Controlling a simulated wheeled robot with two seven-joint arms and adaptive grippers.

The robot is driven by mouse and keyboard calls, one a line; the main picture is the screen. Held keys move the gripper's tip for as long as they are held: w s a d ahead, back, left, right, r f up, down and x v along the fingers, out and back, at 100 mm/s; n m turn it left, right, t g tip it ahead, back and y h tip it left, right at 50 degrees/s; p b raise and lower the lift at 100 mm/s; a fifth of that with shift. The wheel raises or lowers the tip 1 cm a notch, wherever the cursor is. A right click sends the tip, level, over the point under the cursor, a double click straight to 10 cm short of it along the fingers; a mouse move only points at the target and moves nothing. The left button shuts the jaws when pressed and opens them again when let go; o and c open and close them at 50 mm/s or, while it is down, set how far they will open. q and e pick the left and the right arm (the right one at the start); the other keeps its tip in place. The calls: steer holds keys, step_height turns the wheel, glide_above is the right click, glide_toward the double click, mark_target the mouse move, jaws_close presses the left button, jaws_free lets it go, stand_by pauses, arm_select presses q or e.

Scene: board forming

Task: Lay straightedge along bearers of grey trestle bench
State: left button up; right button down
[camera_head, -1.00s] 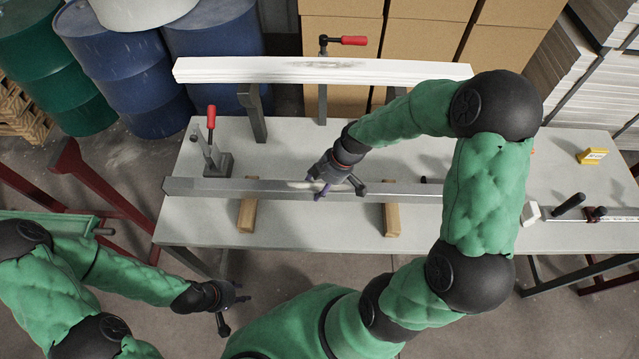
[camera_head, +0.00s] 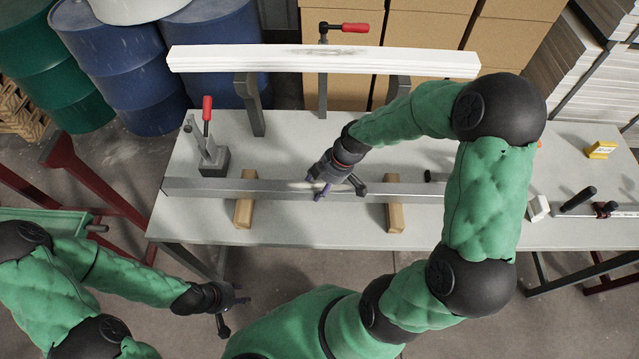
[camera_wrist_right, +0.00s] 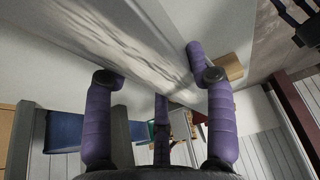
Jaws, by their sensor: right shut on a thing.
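The straightedge (camera_head: 230,187) is a long grey metal bar lying left to right over the grey trestle bench (camera_head: 320,228). It passes above two wooden bearers, left (camera_head: 243,214) and right (camera_head: 395,218); whether it touches them I cannot tell. My right gripper (camera_head: 323,190) is shut on the straightedge near its middle, between the bearers. In the right wrist view the bar (camera_wrist_right: 125,45) runs between the purple fingers, with one bearer (camera_wrist_right: 229,66) beside it. My left gripper (camera_head: 232,300) hangs empty before the bench; its finger opening is unclear. My right arm hides the bar's right part.
A white board (camera_head: 320,60) stands raised along the bench's back. A red-handled clamp (camera_head: 211,150) stands behind the bar's left end; another (camera_head: 343,28) is at the back. A yellow block (camera_head: 600,149) and a bar clamp (camera_head: 585,205) lie at right. Drums and cartons stand behind.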

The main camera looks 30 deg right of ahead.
steer(key=shift+f+b, duration=0.2)
steer(key=shift+b, duration=0.15)
steer(key=shift+c, duration=1.7)
jaws_free()
steer(key=o, duration=0.3)
steer(key=shift+f, duration=0.15)
steer(key=shift+d+r, duration=0.2)
steer(key=shift+r, duration=0.35)
steer(key=v, duration=1.1)
steer(key=shift+s, duration=0.15)
